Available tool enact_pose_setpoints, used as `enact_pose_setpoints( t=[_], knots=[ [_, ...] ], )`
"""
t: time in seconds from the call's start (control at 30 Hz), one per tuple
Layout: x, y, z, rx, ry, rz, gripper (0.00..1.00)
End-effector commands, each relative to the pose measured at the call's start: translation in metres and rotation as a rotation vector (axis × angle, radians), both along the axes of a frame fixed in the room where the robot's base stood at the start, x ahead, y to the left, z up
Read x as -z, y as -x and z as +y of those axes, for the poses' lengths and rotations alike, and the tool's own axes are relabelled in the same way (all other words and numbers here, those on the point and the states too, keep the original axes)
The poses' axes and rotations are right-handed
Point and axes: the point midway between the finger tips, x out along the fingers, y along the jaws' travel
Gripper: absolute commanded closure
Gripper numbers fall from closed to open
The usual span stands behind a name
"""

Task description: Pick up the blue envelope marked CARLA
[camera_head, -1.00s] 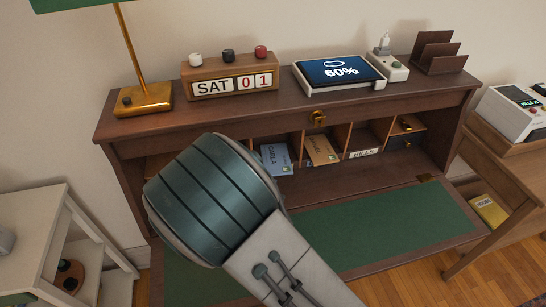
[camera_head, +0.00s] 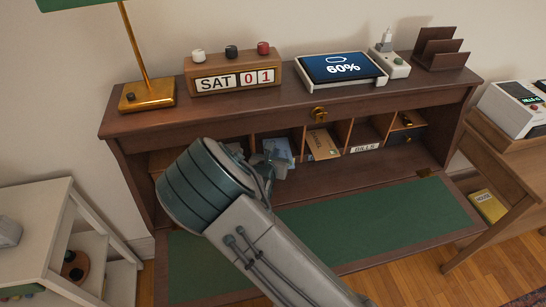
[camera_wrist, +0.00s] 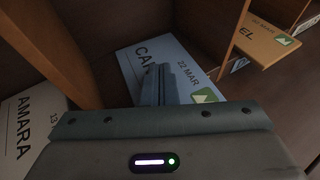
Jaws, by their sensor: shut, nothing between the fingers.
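The blue envelope marked CARLA (camera_head: 284,148) leans in a pigeonhole of the wooden desk, partly hidden by my gripper in the head view. In the wrist view the envelope (camera_wrist: 190,62) lies straight ahead; its "CA" and "22 MAR" show, and the rest of the name is covered by my fingers. My gripper (camera_wrist: 160,70) is shut and empty, its fingers in front of the envelope's face. Whether they touch it I cannot tell. In the head view my gripper (camera_head: 268,160) reaches into the pigeonhole opening.
A white envelope marked AMARA (camera_wrist: 26,125) lies left of a wooden divider (camera_wrist: 60,50). An orange envelope (camera_head: 322,145) stands in the compartment to the right. A BILLS label (camera_head: 365,148) is further right. The green writing surface (camera_head: 385,222) is clear.

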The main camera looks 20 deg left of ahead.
Motion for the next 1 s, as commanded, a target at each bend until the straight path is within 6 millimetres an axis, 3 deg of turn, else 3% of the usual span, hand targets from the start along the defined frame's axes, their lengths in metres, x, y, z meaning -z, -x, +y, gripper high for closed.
enact_pose_setpoints(
  t=[1.0],
  knots=[
    [0.012,0.013,-0.001,0.0,0.005,0.014,1.0]
  ],
)
